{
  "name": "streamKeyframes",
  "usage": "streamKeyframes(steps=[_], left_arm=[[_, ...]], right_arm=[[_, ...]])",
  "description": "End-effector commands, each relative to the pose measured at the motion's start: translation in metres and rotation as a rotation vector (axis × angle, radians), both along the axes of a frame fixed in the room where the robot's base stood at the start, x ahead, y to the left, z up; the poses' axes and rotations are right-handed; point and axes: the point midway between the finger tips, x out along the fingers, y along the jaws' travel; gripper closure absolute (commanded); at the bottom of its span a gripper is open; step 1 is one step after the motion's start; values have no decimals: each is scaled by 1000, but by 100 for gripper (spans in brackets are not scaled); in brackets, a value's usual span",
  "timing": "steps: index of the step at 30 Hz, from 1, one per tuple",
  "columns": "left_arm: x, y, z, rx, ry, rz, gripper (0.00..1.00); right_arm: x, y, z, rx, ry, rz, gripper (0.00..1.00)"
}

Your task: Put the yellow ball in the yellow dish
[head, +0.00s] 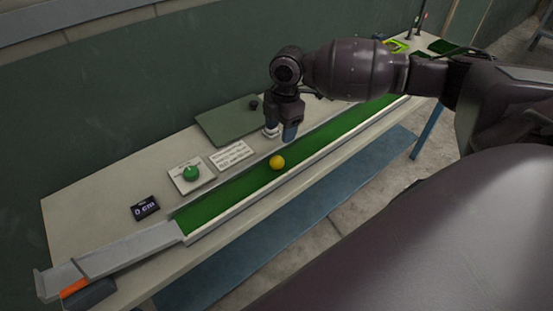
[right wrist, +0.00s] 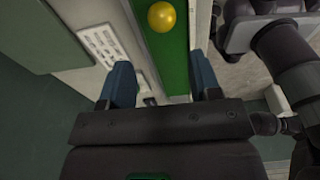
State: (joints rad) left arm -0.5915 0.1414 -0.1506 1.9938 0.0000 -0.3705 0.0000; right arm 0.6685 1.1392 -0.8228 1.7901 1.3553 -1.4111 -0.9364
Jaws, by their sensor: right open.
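The yellow ball (head: 277,162) rests on the green turf channel (head: 335,134), near its middle. It also shows at the top of the right wrist view (right wrist: 162,17), beyond the fingertips and roughly midway between them. My right gripper (head: 281,132) is open and empty above the bench, behind the ball and apart from it. Its two blue fingers show spread in the right wrist view (right wrist: 162,75). A bright yellow-green rimmed item (head: 398,46) sits at the bench's far right, partly behind my arm; I cannot tell whether it is the yellow dish. My left gripper is not in view.
A grey ramp (head: 110,254) with an orange mark joins the channel's left end. A green button (head: 190,173), a "0 cm" display (head: 145,208), a printed card (head: 231,155) and a dark green board (head: 231,122) lie behind the channel. A pale rail (head: 300,175) edges its front.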

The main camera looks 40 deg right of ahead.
Motion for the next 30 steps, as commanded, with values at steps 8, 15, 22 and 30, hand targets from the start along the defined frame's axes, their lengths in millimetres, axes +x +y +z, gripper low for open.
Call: streamKeyframes(steps=[8,15,22,30], left_arm=[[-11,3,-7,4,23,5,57],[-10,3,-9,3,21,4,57],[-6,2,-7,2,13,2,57],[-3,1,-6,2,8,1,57]], right_arm=[[-1,3,-20,-1,0,25,43],[-1,6,-52,-1,-4,24,43],[-1,8,-65,-1,-4,24,43],[-3,11,-101,0,-4,23,43]])
